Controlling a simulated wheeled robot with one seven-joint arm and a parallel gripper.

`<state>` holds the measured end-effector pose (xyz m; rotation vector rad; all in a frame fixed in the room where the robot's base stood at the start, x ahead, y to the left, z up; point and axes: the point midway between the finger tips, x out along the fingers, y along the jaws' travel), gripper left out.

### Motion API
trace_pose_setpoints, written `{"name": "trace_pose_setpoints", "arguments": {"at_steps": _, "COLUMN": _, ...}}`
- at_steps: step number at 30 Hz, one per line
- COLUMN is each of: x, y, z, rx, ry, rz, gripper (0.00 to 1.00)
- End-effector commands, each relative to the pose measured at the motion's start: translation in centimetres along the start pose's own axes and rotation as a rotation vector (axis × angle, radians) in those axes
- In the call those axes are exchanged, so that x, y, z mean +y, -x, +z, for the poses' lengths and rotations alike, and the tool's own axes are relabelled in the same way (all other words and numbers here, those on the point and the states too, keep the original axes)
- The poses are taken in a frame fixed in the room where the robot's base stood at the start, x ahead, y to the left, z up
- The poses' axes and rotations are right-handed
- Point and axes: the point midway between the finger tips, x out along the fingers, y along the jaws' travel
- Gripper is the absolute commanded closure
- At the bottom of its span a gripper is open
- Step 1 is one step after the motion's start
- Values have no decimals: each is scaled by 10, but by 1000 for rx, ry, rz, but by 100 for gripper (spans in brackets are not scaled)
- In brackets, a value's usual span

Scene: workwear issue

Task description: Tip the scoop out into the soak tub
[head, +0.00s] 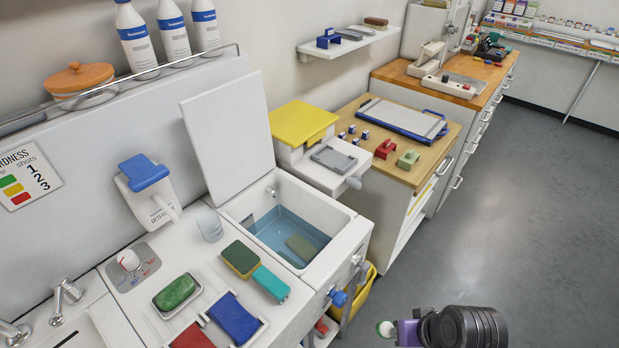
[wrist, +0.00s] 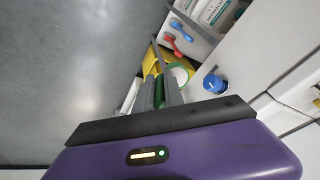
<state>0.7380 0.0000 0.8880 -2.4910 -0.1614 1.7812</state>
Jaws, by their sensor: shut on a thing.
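The soak tub (head: 345,222) is a white basin with its lid raised at the back. Clear bluish water (head: 280,232) is in it, with a greenish block (head: 303,247) under the surface. My gripper (head: 396,333) is low over the floor, right of and in front of the tub. It is shut on the scoop's green handle in the wrist view (wrist: 160,88). The scoop (wrist: 181,75) shows as a round white cup with a green edge there; it is small in the head view (head: 385,328). What the scoop contains cannot be made out.
A blue knob (head: 338,298) sticks out of the tub's front, and a yellow bin (head: 362,290) stands below. A clear cup (head: 209,226), sponges (head: 240,258) and a detergent dispenser (head: 148,190) sit left of the tub. The floor at right is clear.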

Motion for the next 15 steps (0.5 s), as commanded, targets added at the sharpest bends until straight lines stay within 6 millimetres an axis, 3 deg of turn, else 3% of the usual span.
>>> {"name": "trace_pose_setpoints", "arguments": {"at_steps": 1, "x": -2, "y": 12, "z": -4, "rx": 0, "ry": 0, "rz": 0, "gripper": 100}}
{"name": "trace_pose_setpoints", "arguments": {"at_steps": 5, "x": -3, "y": 24, "z": -8, "rx": -2, "ry": 0, "rz": 1, "gripper": 100}}
{"name": "trace_pose_setpoints", "arguments": {"at_steps": 15, "x": -1, "y": 17, "z": -7, "rx": -108, "ry": -2, "rz": 42, "gripper": 100}}
